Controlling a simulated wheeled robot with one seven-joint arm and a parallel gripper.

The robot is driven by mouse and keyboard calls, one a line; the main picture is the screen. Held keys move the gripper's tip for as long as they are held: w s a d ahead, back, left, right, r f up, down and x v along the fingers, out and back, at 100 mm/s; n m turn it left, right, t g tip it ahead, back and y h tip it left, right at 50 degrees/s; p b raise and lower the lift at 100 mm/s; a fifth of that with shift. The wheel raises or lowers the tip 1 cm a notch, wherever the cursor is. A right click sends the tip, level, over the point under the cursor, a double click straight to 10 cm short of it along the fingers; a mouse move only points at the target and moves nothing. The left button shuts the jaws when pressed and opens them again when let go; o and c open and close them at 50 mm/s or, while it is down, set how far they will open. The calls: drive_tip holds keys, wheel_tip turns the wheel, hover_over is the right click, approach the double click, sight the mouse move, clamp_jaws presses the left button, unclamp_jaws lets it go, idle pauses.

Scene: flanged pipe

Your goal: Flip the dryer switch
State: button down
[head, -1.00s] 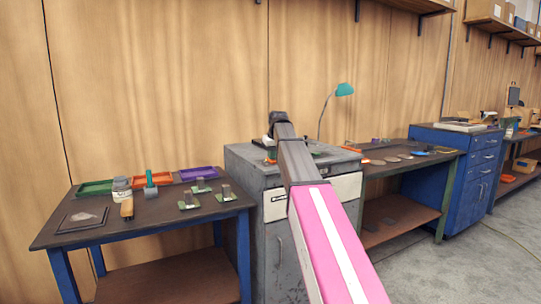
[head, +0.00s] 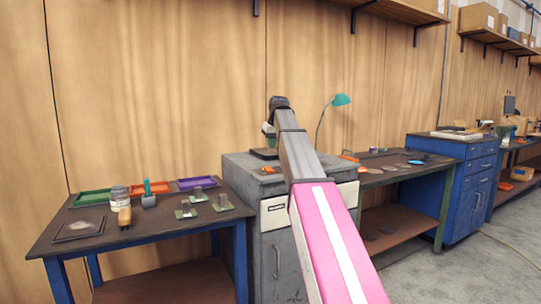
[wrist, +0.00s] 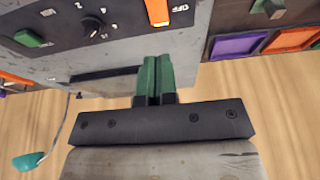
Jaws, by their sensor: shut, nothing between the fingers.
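An orange switch (wrist: 157,12) sits on a dark control panel (wrist: 65,22) at the top of the wrist view, beside the letters OFF. A black knob (wrist: 92,25) with markings is left of it. The panel lies on the grey cabinet (head: 238,165), which also fills the upper middle of the wrist view. My gripper (wrist: 153,60) has green fingers pressed together, empty, and apart from the switch, which lies beyond the fingertips. In the head view my gripper (head: 268,143) hangs over the cabinet top, partly hidden by my arm. Which way the switch is set I cannot tell.
A blue-legged table (head: 150,228) with colored trays, a jar and small parts stands left of the cabinet. A teal lamp (head: 341,100) stands behind it on the right. Another bench (head: 400,172) adjoins on the right. The wooden wall (head: 160,90) is close behind.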

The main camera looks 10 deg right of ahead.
sight(267, 168)
drive_tip(key=shift+v, duration=1.65)
drive_tip(key=shift+w+r, duration=0.25)
drive_tip(key=shift+w, duration=0.45)
drive_tip(key=shift+f, duration=0.1)
drive_tip(key=x, duration=1.3)
drive_tip(key=shift+s+f, duration=0.3)
drive_tip(key=shift+f, duration=0.2)
